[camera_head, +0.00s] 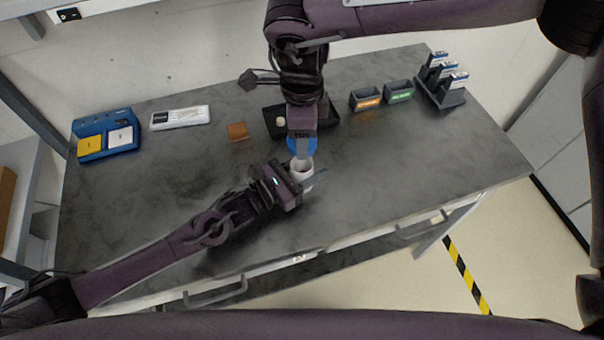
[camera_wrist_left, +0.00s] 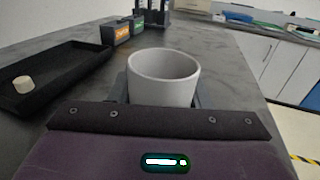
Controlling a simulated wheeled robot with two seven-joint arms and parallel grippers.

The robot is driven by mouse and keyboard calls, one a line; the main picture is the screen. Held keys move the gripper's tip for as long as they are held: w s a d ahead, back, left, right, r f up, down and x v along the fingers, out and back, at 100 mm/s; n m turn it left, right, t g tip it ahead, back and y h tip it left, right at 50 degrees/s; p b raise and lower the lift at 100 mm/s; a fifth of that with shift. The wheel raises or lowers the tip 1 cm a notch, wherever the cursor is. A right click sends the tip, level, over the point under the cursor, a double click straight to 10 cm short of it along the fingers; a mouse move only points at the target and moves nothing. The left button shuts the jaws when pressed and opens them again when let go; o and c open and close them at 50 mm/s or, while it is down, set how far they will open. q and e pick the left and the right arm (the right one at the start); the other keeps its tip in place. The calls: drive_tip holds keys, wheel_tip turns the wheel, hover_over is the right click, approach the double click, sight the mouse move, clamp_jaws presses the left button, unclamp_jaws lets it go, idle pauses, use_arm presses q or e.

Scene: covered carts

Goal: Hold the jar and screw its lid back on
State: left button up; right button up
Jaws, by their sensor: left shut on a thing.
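A white jar (camera_head: 301,169) stands upright near the table's front edge, right of centre. In the left wrist view the jar (camera_wrist_left: 165,78) shows an open mouth with no lid on it. My left gripper (camera_head: 304,182) is shut around the jar, its fingers on both sides. The blue lid (camera_head: 302,147) shows in the head view just beyond the jar's mouth. My right gripper (camera_head: 302,139) points down at the lid and holds it, apart from the jar. Its fingertips are partly hidden, and it does not show in the left wrist view.
A black tray (camera_head: 333,116) with a small pale piece (camera_wrist_left: 23,84) lies behind the jar. Orange-labelled (camera_head: 366,100) and green-labelled (camera_head: 400,93) bins and a rack (camera_head: 442,94) stand back right. A brown block (camera_head: 238,131), white box (camera_head: 180,118) and blue holder (camera_head: 104,135) lie left.

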hover_over(302, 175)
drive_tip(key=w, duration=0.2)
drive_tip(key=shift+w+f, duration=0.2)
drive_tip(key=shift+f, duration=2.3)
drive_tip(key=shift+f, duration=0.9)
drive_tip(key=shift+f, duration=0.55)
drive_tip(key=o, duration=0.9)
drive_tip(key=shift+r, duration=0.1)
wheel_tip(302, 175, up, 4)
drive_tip(key=shift+r, duration=0.15)
